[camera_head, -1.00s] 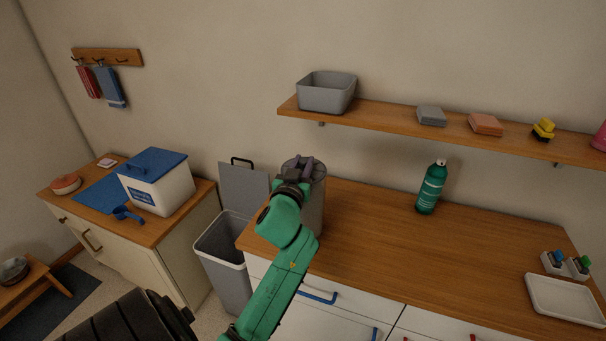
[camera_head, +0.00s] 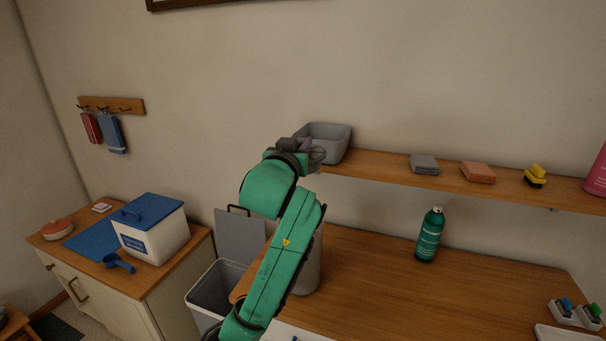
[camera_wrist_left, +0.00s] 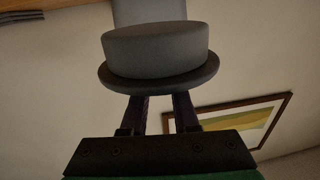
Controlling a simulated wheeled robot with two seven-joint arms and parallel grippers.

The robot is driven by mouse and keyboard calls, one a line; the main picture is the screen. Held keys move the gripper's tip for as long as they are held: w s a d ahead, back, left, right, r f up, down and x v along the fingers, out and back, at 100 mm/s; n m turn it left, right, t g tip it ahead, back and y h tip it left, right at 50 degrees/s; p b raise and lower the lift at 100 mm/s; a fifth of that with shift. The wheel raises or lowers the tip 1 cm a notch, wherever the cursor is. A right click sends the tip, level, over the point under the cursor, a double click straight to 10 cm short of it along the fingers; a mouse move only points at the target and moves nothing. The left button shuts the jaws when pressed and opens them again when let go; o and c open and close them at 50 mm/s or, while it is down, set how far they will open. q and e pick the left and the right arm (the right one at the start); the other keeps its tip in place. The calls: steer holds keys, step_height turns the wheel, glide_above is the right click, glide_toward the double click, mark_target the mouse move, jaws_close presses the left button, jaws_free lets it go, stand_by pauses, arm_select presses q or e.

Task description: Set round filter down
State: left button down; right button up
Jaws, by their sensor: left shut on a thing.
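The round filter (camera_wrist_left: 155,52) is a thick grey disc with a darker, wider rim, seen close in the left wrist view. My left gripper (camera_wrist_left: 160,103) is shut on its rim side. In the head view my left gripper (camera_head: 296,146) is raised to shelf height, in front of the left end of the wall shelf and the grey bin. The filter (camera_head: 317,155) shows there only as a small grey edge, mostly hidden by the gripper. A grey cylindrical canister (camera_head: 311,270) stands on the counter below, partly hidden by my arm. My right gripper is not in view.
A grey open bin (camera_head: 333,137) sits on the shelf (camera_head: 380,165), right beside the gripper. Sponges (camera_head: 425,164) and a pink bottle stand further right. A green bottle (camera_head: 430,235) stands on the wooden counter (camera_head: 390,285), which is mostly clear. A waste bin (camera_head: 213,290) stands left.

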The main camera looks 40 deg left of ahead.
arm_select(q)
steer(key=shift+r, duration=0.55)
steer(key=w+d+f+m+t+h, duration=0.1)
steer(key=d+f+m+h, duration=0.4)
steer(key=d+f, duration=0.5)
steer(key=w+d+f+m+h, duration=0.1)
steer(key=d+f+m+h, duration=0.1)
steer(key=d+f+h, duration=0.75)
steer(key=s+d+f+n+y, duration=0.1)
steer(key=s+f+y, duration=0.5)
steer(key=s+f, duration=1.1)
steer(key=shift+d+f+n+t+y, duration=0.35)
steer(key=shift+d+f+n+t, duration=0.05)
steer(key=shift+d, duration=0.45)
